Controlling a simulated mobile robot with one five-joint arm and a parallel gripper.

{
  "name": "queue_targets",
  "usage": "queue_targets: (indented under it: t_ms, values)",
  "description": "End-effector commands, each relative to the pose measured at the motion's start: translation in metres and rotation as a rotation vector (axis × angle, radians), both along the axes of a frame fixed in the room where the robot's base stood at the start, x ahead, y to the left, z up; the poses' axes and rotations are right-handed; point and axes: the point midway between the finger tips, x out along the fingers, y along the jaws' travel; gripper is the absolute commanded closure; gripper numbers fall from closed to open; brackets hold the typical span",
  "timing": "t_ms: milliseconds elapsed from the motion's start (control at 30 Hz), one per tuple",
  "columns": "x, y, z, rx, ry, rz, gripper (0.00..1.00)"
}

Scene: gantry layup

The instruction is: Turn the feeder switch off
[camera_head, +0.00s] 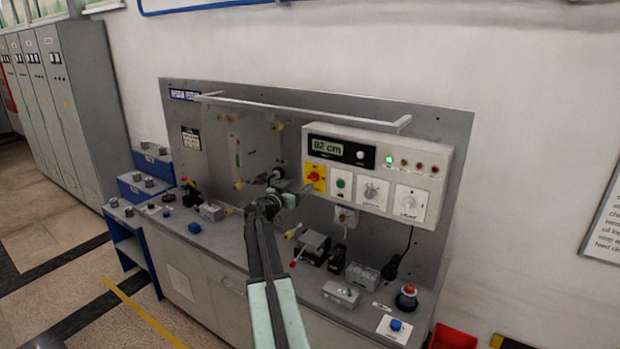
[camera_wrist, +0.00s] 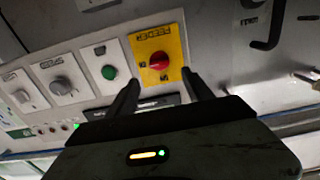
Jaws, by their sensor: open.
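The feeder switch is a red knob (camera_head: 315,176) on a yellow plate at the left end of the white control box. In the wrist view the red knob (camera_wrist: 158,61) sits on its yellow plate, which is marked FEEDER and appears upside down. My gripper (camera_wrist: 161,82) is open, with its two dark fingers apart and nothing between them. The fingertips point at the yellow plate, one toward each side of the knob, and look short of it. In the head view my gripper (camera_head: 292,184) is just left of and below the switch.
A green button (camera_wrist: 109,72) and grey dials (camera_wrist: 62,86) sit beside the switch. A bench (camera_head: 225,240) below holds several small devices, an orange-red knob (camera_head: 407,291) and a blue button (camera_head: 395,325). A rail (camera_head: 300,110) runs above.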

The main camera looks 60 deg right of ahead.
Motion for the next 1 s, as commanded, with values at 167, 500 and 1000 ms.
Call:
queue_targets:
  t_ms: [167, 500, 1000]
  values:
    - [0.001, -0.018, -0.001, 0.001, 0.001, -0.001, 0.4]
    - [0.001, -0.074, -0.001, 0.002, 0.001, -0.002, 0.4]
    - [0.002, -0.079, -0.001, 0.003, 0.001, 0.001, 1.0]
